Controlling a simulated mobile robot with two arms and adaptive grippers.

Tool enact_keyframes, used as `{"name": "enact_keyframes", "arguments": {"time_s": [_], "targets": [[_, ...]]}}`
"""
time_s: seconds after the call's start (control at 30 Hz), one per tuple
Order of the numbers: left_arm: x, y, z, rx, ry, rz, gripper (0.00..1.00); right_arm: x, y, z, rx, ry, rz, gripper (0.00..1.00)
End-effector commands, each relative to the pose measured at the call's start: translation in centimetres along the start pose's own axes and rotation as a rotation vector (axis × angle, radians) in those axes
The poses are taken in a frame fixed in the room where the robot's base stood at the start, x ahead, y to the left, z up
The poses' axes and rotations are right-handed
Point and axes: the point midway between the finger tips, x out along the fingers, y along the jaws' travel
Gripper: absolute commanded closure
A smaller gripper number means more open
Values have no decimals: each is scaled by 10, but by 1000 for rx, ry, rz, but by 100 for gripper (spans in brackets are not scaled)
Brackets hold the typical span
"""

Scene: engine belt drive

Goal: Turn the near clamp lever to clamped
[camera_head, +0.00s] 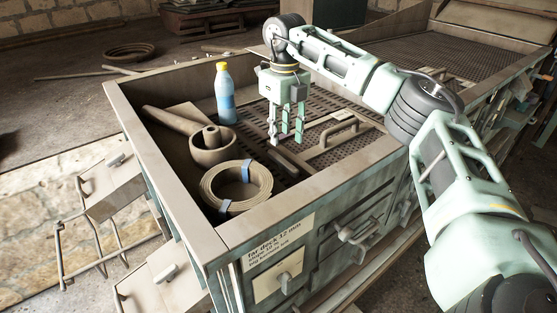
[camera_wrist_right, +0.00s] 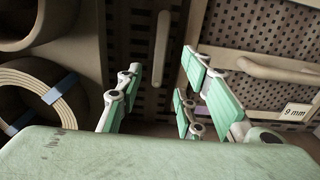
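My right gripper (camera_head: 286,139) hangs fingers-down over the open bin, above its perforated floor. Its fingers stand apart with nothing between them, as the right wrist view (camera_wrist_right: 163,98) also shows. A rod-like handle (camera_wrist_right: 161,48) lies beyond the fingertips there, apart from them. A curved handle (camera_head: 337,133) is on a plate to the gripper's right; it also shows in the wrist view (camera_wrist_right: 275,70), near a "9 mm" label. Levers sit on the bin's front face, one at the middle (camera_head: 357,236) and one lower left (camera_head: 285,282). I cannot tell which is the near clamp lever. My left gripper is out of view.
The bin (camera_head: 255,219) holds a blue bottle (camera_head: 225,94), a hose coil (camera_head: 237,186) with blue bands, and a round hollow part (camera_head: 212,147), all left of the gripper. A "far dock 12 mm" label (camera_head: 279,241) is on the front. My right arm spans the bin's right side.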

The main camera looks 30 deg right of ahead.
Motion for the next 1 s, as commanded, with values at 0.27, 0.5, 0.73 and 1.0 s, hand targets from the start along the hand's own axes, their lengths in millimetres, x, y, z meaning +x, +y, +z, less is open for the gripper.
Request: {"name": "enact_keyframes", "arguments": {"time_s": [0.27,0.5,0.73,1.0], "targets": [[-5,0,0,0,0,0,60,33,0,-1,0,4,0,66],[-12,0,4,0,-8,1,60,68,0,-1,1,2,0,66],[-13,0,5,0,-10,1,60,81,0,-1,0,1,-1,66],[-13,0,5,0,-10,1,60,81,0,-1,0,0,0,73]]}}
